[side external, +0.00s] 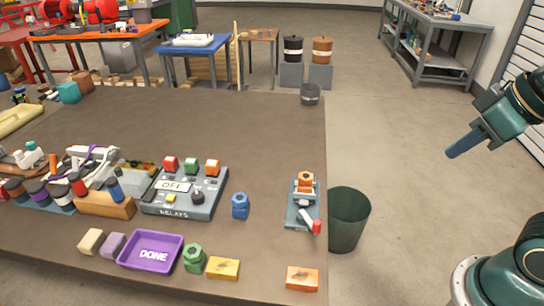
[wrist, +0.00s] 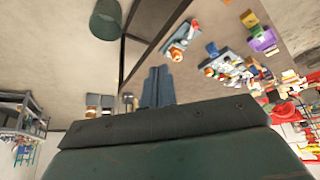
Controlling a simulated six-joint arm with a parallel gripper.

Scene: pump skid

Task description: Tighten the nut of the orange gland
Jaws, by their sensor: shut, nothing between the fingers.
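The orange gland (side external: 305,182) stands on a small blue-grey fixture (side external: 294,215) near the table's right edge. A red-tipped lever (side external: 316,227) sticks out at the fixture's front. In the wrist view the fixture (wrist: 181,40) shows above my fingers, with the orange gland (wrist: 175,54) at its lower end; the nut's thread is too small to make out. My gripper (side external: 451,152) is off to the right, beyond the table edge and well apart from the gland. Its fingers are together and empty, tilted down to the left, and also show in the wrist view (wrist: 158,72).
A dark green bin (side external: 349,220) stands beside the table's right edge. A relay box (side external: 186,193), blue nut-shaped piece (side external: 240,206), green nut-shaped piece (side external: 193,258), purple DONE tray (side external: 150,251) and orange block (side external: 302,279) lie on the table (side external: 270,130). Its back middle is clear.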

